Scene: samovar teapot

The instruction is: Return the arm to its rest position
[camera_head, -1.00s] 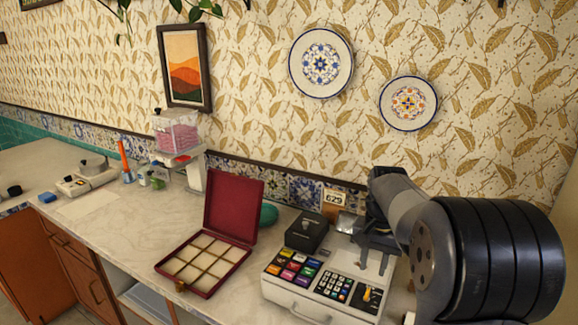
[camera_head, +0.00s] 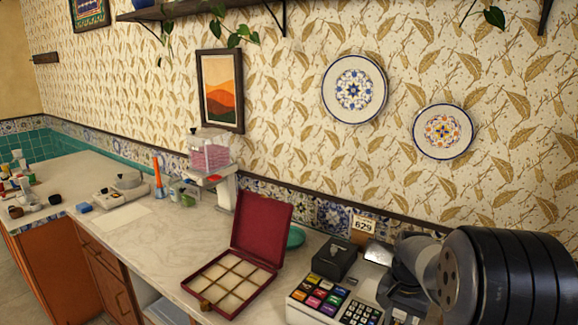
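My arm (camera_head: 460,275) is at the lower right, folded in front of the counter and cash register. Its thick black ribbed section is nearest, with a grey link bending behind it. My gripper (camera_head: 403,296) seems to be the dark part below that link, at the register's right side. Its fingers are too small and covered to tell whether they are open or shut. I see no object held.
A cash register (camera_head: 326,296) with coloured keys stands beside my arm. Left of it is an open red compartment box (camera_head: 262,228). A scale-like dispenser (camera_head: 222,180) stands farther back. The marble counter (camera_head: 165,235) is clear left of the box.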

